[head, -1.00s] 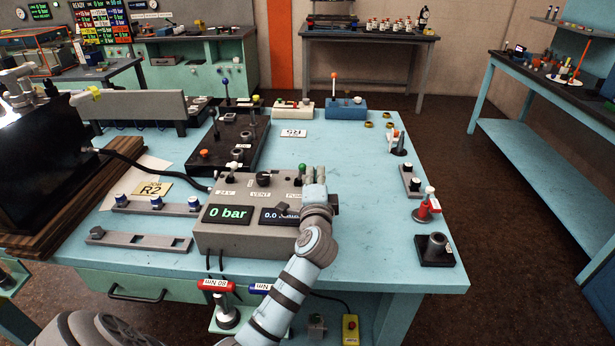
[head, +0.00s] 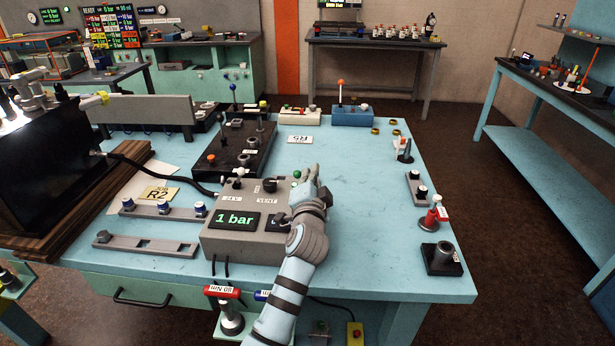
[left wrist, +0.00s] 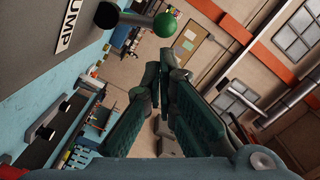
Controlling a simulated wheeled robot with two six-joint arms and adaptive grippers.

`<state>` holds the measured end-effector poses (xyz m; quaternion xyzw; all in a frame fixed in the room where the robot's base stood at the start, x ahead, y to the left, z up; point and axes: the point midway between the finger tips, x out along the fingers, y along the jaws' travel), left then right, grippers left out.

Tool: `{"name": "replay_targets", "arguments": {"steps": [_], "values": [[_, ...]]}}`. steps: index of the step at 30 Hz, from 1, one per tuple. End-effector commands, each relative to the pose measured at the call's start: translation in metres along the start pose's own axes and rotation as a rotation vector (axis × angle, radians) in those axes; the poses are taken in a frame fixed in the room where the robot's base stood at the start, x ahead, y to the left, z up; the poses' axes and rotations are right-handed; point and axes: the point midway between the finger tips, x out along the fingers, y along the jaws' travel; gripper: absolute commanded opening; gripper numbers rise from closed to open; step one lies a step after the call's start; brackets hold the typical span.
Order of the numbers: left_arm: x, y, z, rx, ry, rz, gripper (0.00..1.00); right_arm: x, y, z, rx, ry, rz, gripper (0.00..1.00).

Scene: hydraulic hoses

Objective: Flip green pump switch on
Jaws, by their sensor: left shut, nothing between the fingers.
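The green pump switch knob (head: 297,174) shows at the back right of the grey control box (head: 215,246). In the left wrist view the green ball (left wrist: 165,25) sits on a short metal lever beside the PUMP label (left wrist: 68,26). My left gripper (head: 311,173) is shut and empty, just right of the knob. In the left wrist view its fingertips (left wrist: 160,68) are together and appear apart from the ball. The box display (head: 233,220) reads 1 bar. My wrist hides the box's right part, including the PUMP label in the head view. My right gripper is not in view.
A red-handled tool (head: 432,218) and a black socket block (head: 441,258) stand at the right. The blue tabletop (head: 365,215) between is clear.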

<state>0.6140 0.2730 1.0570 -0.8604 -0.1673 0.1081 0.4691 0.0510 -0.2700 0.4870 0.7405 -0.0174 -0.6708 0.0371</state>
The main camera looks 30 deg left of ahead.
Motion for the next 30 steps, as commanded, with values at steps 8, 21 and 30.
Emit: {"name": "replay_targets", "arguments": {"steps": [8,21,30], "values": [[-0.001,-0.039,-0.024,-0.004,0.002,-0.005,0.0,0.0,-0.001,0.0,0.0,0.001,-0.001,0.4],[-0.003,-0.083,-0.052,-0.001,0.001,0.0,0.0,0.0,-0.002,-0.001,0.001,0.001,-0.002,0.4],[-0.003,-0.083,-0.052,-0.001,0.0,0.0,0.0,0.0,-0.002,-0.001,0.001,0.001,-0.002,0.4]]}}
